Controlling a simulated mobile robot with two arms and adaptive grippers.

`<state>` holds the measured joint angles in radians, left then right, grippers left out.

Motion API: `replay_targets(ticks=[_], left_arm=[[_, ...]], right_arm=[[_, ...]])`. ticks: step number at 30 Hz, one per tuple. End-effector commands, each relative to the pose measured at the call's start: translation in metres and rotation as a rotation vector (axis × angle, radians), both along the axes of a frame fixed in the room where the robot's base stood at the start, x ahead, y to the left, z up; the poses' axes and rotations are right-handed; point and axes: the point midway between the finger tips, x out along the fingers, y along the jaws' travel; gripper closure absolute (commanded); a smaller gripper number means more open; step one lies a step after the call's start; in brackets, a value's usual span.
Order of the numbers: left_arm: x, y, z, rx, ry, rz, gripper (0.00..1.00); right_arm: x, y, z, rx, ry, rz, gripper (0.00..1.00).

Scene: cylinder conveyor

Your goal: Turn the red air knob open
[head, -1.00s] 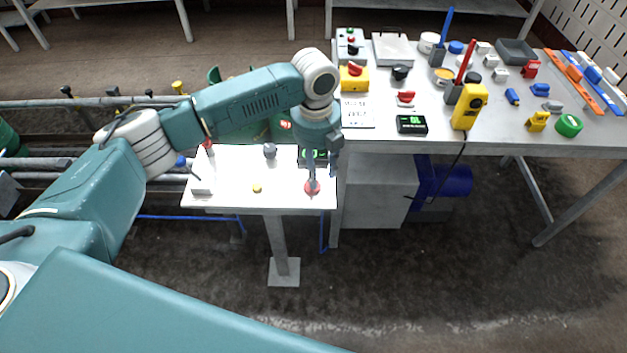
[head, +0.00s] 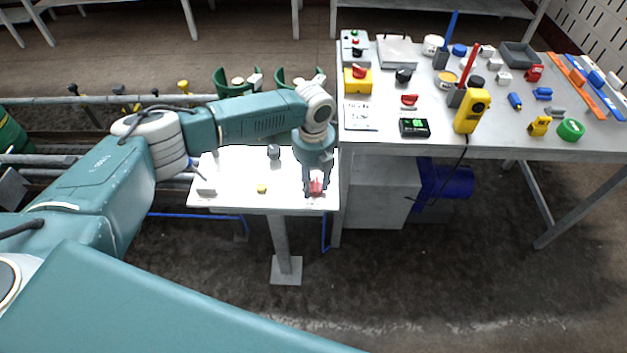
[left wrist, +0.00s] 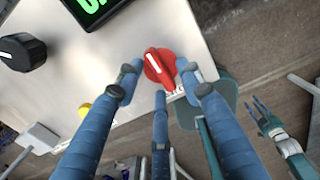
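The red air knob (head: 316,187) sits at the front right of the white panel on a post. In the left wrist view the red knob (left wrist: 159,66) has a white line on its grip bar, which lies slanted. My left gripper (head: 315,192) is over it from above. In the left wrist view the left gripper's fingers (left wrist: 158,82) are open, spread around the near side of the knob, with gaps to it; contact cannot be told. My right gripper (left wrist: 268,118) shows at the right of that view, away from the panel, its fingers apart and empty.
A black knob (head: 273,152) and a yellow button (head: 262,188) are on the same panel. A black display with green digits (left wrist: 92,10) lies behind the red knob. A grey table (head: 440,140) with many tools stands close on the right.

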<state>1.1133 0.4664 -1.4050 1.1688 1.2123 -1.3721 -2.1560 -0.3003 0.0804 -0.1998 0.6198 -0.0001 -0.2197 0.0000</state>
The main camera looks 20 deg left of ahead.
Motion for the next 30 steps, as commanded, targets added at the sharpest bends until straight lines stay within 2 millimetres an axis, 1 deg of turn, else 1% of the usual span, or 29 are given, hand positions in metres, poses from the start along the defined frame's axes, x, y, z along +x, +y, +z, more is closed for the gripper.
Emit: replay_targets(ticks=[8,10,12,14,15,23,30], left_arm=[[0.0001,-0.0003,-0.0022,0.000,-0.001,-0.001,0.62],[0.0001,-0.0003,-0.0022,0.000,-0.001,-0.001,0.72],[0.0001,-0.0002,-0.0021,0.000,-0.001,-0.001,0.86],[0.0001,-0.0002,-0.0020,0.000,-0.001,-0.001,0.98],[0.0001,-0.0002,-0.0020,0.000,-0.001,-0.001,1.00],[0.0000,-0.0002,-0.0015,0.000,0.000,0.014,1.00],[-0.0007,-0.0013,-0.0003,0.000,0.001,0.112,1.00]], right_arm=[[0.0005,0.0000,0.0002,0.000,-0.001,0.000,0.60],[0.0005,0.0000,0.0002,0.000,-0.001,0.000,0.60],[0.0005,0.0000,0.0002,0.000,-0.001,0.000,0.60],[0.0006,0.0000,0.0003,0.000,-0.001,0.000,0.60],[0.0006,0.0000,0.0003,0.000,-0.001,0.000,0.60],[0.0005,0.0001,0.0017,0.000,-0.001,0.000,0.60],[0.0005,0.0002,0.0087,0.000,-0.001,0.000,0.60]])
